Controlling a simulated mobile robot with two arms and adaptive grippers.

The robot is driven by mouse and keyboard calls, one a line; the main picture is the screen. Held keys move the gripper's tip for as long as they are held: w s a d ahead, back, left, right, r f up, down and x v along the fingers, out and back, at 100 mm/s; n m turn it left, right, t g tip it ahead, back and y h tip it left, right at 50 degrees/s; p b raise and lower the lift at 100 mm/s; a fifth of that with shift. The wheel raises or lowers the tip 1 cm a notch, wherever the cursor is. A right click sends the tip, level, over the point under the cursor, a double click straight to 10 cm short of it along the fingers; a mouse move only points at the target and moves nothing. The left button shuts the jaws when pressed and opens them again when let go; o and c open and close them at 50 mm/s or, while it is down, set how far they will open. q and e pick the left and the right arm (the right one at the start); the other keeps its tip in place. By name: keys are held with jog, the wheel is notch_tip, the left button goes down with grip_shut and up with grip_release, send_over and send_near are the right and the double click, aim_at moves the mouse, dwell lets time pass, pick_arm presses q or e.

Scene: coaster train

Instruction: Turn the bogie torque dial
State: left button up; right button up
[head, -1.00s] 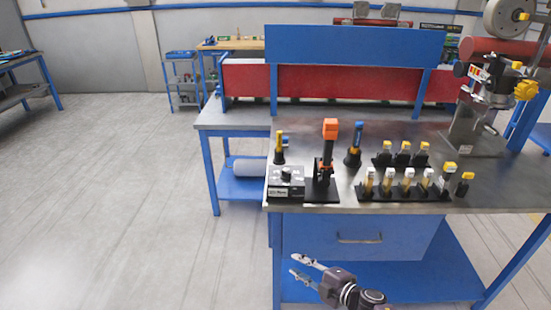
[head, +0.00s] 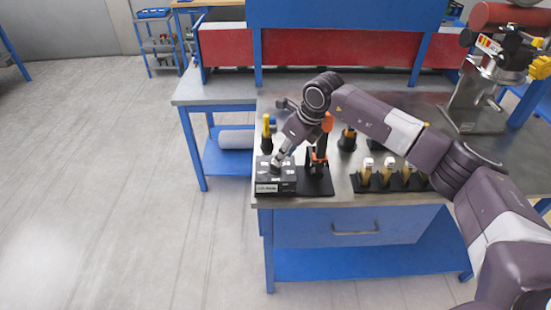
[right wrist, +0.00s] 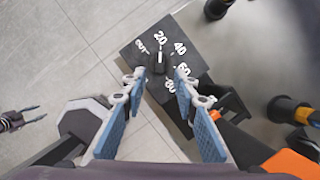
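The dial box (head: 276,187) is a small dark box at the front left corner of the bench. In the right wrist view its top (right wrist: 150,48) carries white numbers, among them 20, 40 and 60, around a dark knob (right wrist: 160,62). My right gripper (head: 279,163) is at the knob, reaching from above. In the right wrist view its fingertips (right wrist: 160,76) are open on both sides of the knob, with a small gap showing on each side. My left gripper (right wrist: 32,115) shows small at the left edge of the right wrist view, fingers apart and empty, away from the box.
An orange-topped tool (head: 326,124) on a black stand is close right of the box. A yellow-handled tool (head: 266,128) stands behind the box. The floor (head: 130,200) left of the bench is clear.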

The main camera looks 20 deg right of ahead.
aim_at(276, 167)
jog(key=p+x, duration=0.1)
jog(key=x, duration=0.4)
jog(key=shift+w, duration=0.15)
jog(key=shift+w+a+f, duration=0.1)
jog(key=shift+f, duration=0.25)
jog(key=shift+c, duration=0.6)
grip_shut()
